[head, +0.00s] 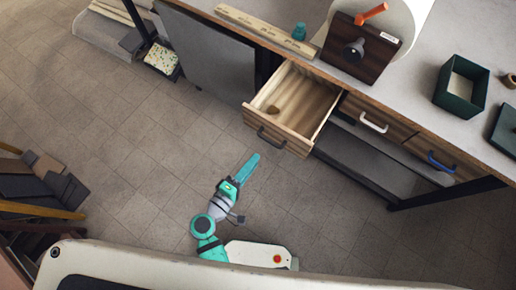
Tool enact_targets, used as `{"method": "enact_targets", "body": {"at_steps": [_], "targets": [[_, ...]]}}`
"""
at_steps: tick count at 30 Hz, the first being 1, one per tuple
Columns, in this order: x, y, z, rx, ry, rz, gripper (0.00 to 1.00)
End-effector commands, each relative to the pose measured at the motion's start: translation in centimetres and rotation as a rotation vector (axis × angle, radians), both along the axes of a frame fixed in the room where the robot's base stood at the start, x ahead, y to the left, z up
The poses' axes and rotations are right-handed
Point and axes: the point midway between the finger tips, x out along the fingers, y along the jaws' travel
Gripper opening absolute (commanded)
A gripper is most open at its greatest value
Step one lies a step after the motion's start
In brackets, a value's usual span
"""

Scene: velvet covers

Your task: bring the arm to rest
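My gripper (247,168) is at the end of my teal and white arm, over the floor. It points up and to the right in the head view, toward the open drawer. Its fingers look close together, but they are too small to tell whether they are open or shut. I see nothing held in it. My arm is bent low in front of my base, apart from the bench and the drawer.
Two shut drawers have white (373,123) and blue (440,161) handles. Dark samples (40,180) lie at left. The tiled floor (110,150) between is clear.

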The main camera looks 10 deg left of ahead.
Motion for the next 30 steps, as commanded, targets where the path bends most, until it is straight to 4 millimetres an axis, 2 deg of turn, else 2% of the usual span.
{"method": "enact_targets", "body": {"at_steps": [6, 23, 26, 30], "targets": [[-0.9, 0.4, 0.2, 0.001, 0.0, 0.0, 0.29], [-0.9, 0.4, 0.1, 0.005, 0.002, 0.0, 0.29], [-1.4, 0.2, -0.7, 0.04, 0.027, 0.011, 0.29], [-3.4, -0.4, -3.6, 0.198, 0.103, 0.047, 0.29]]}}
